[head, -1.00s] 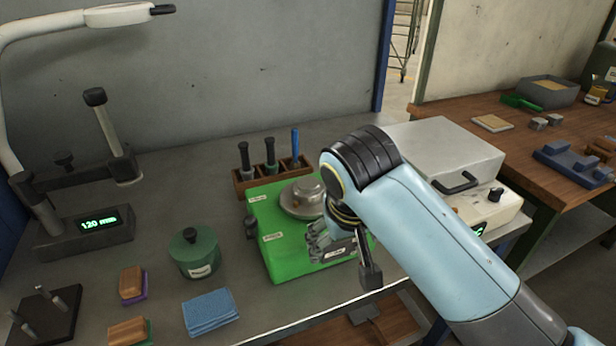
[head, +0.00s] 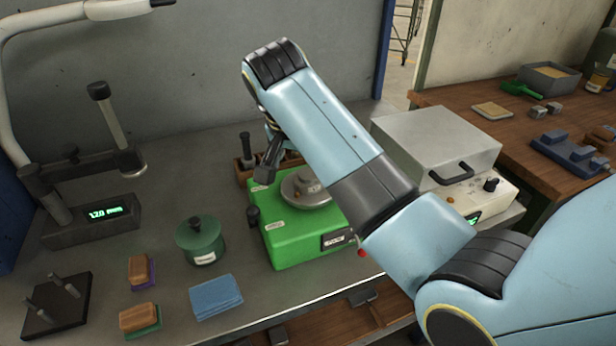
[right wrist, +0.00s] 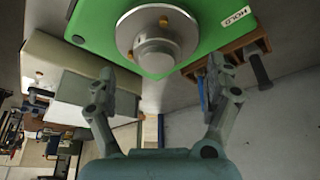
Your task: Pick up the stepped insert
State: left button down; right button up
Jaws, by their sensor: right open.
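A green machine box (head: 290,248) stands on the grey bench, with a round metal disc (head: 318,198) and a smaller raised hub on top. I cannot tell for sure whether the hub is the stepped insert. In the right wrist view the disc (right wrist: 128,38) and its hub (right wrist: 157,48) show large, ahead of my right gripper (right wrist: 160,82). That gripper is open, its fingers apart with nothing between them. In the head view my right gripper (head: 270,158) hangs above the back left of the green box, partly hidden by my arm. My left gripper is not in view.
A wooden rack (head: 243,172) with handled tools stands behind the green box. A lidded green pot (head: 205,245), blue cloth (head: 216,297) and brushes (head: 140,317) lie to the left. A grey-lidded unit (head: 435,140) stands to the right.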

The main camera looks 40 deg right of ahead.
aim_at(308, 174)
jog(key=x, duration=0.4)
jog(key=shift+s+d, duration=0.1)
jog(key=shift+d, duration=0.05)
jog(key=shift+r, duration=0.15)
grip_shut()
